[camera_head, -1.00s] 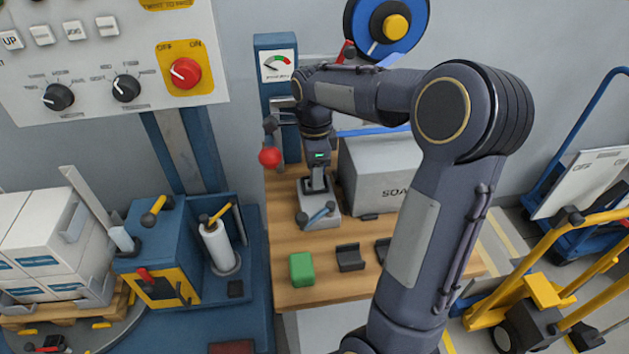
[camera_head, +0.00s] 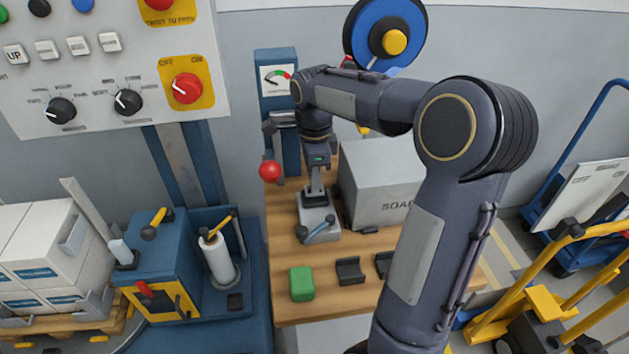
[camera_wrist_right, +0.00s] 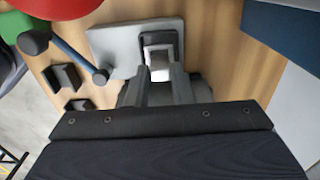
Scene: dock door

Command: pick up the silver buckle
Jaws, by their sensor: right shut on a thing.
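The silver buckle (camera_wrist_right: 160,65) shows in the right wrist view as a pale, bright piece between the fingertips, with a dark frame around its far side. My right gripper (camera_wrist_right: 164,78) is shut on it. In the head view my right gripper (camera_head: 315,190) reaches down over a grey block-like device (camera_head: 318,220) on the wooden table, and the buckle is too small or hidden to make out. I cannot tell whether the buckle is clear of the device. My left gripper is not in view.
A blue lever with dark knobs (camera_head: 318,232) sits on the device. A red ball knob (camera_head: 270,172) is left of my wrist. A grey box (camera_head: 380,185) stands close right. A green block (camera_head: 302,284) and black holders (camera_head: 350,270) lie at the table's front.

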